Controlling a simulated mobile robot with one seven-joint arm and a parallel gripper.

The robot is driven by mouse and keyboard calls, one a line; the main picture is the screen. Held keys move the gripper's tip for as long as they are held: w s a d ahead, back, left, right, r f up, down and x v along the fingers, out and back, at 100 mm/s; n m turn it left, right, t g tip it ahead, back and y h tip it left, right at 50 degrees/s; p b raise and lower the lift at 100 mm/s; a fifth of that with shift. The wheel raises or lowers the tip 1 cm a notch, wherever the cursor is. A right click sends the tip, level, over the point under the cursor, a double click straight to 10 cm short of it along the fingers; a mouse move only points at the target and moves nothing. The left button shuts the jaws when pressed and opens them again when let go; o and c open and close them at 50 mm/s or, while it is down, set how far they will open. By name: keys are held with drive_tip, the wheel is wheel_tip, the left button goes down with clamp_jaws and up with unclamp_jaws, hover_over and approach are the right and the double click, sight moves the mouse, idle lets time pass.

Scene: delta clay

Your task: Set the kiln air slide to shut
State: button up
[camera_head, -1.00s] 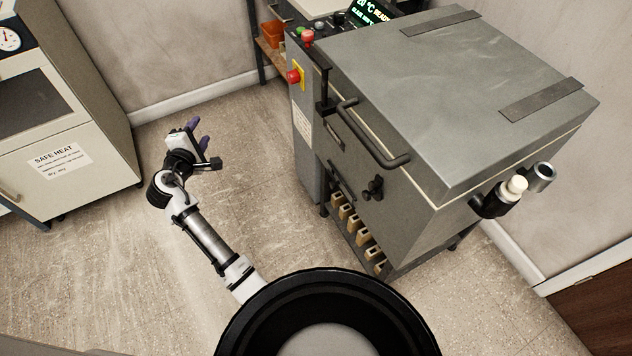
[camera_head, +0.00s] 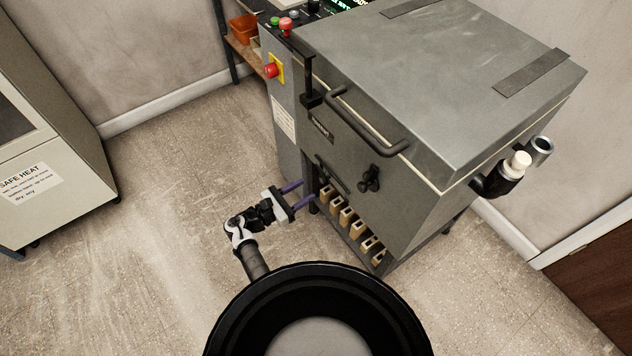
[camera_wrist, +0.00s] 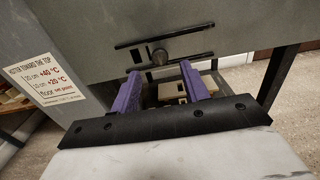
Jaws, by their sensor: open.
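The kiln (camera_head: 400,130) is a grey box with a lid. Its air slide (camera_head: 332,175) is a dark railed strip low on the front face.
A black knob (camera_head: 370,178) and a bar handle (camera_head: 368,118) are on the kiln front. Pale blocks (camera_head: 347,217) sit on the rack beneath. A red button (camera_head: 271,71) is on the side panel. A cabinet (camera_head: 45,140) stands left, with open floor between.

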sight(321, 180)
drive_tip(key=shift+x, duration=2.75)
drive_tip(key=shift+w+a, duration=0.1)
clamp_jaws()
